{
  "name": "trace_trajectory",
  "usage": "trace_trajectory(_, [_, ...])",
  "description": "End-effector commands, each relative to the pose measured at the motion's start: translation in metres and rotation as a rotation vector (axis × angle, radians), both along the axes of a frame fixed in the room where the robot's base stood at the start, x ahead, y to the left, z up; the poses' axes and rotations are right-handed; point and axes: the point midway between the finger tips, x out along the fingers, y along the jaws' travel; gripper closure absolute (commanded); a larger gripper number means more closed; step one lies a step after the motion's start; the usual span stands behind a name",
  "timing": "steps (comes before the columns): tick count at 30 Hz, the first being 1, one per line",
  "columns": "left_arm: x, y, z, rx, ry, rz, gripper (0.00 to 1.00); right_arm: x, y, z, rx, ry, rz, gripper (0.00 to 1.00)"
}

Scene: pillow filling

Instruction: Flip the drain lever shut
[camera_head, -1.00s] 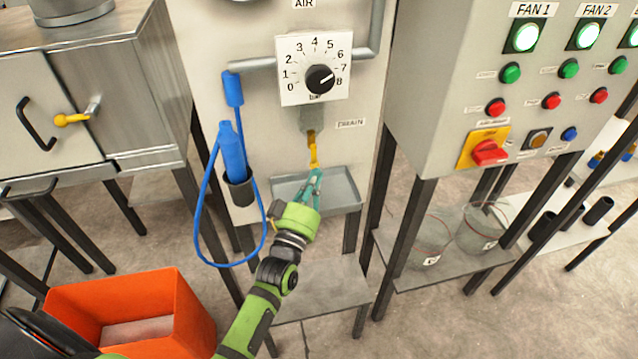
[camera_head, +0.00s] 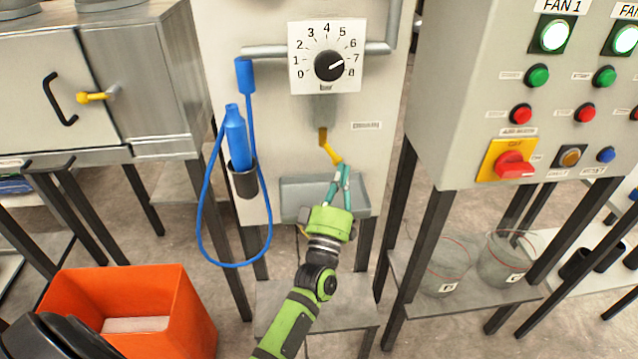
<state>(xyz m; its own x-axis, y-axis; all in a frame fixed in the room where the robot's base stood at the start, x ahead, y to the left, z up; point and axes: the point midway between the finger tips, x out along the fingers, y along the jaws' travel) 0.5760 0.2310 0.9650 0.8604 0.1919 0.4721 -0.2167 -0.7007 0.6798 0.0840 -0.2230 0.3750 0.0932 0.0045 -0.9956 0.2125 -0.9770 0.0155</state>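The yellow drain lever (camera_head: 331,152) hangs under the grey drain valve on the panel, beside the DRAIN label (camera_head: 367,126). It slants down to the right. My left gripper (camera_head: 342,168) is just below the lever's lower end, in front of the metal tray (camera_head: 292,201). Its teal fingers converge and look shut, with nothing visible between them. The tips are at or very near the lever's end; I cannot tell whether they touch. My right gripper is out of view.
A numbered dial (camera_head: 329,66) sits above the valve. A blue bottle with a looped hose (camera_head: 236,138) hangs to the left. A control box (camera_head: 460,100) stands to the right. An orange bin (camera_head: 185,315) is at lower left.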

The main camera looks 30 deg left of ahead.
Motion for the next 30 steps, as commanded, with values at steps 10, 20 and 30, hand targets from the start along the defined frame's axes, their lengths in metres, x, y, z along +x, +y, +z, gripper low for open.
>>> trace_trajectory(10, [0.0029,-0.0009,0.0082,0.005,-0.009,0.006,1.0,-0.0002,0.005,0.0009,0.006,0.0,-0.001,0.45])
trace_trajectory(20, [0.0032,-0.0008,0.0091,0.006,-0.01,0.006,1.0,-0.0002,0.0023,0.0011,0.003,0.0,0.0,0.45])
trace_trajectory(30, [0.0032,-0.0006,0.0097,0.006,-0.011,0.008,1.0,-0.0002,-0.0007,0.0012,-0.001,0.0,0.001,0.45])
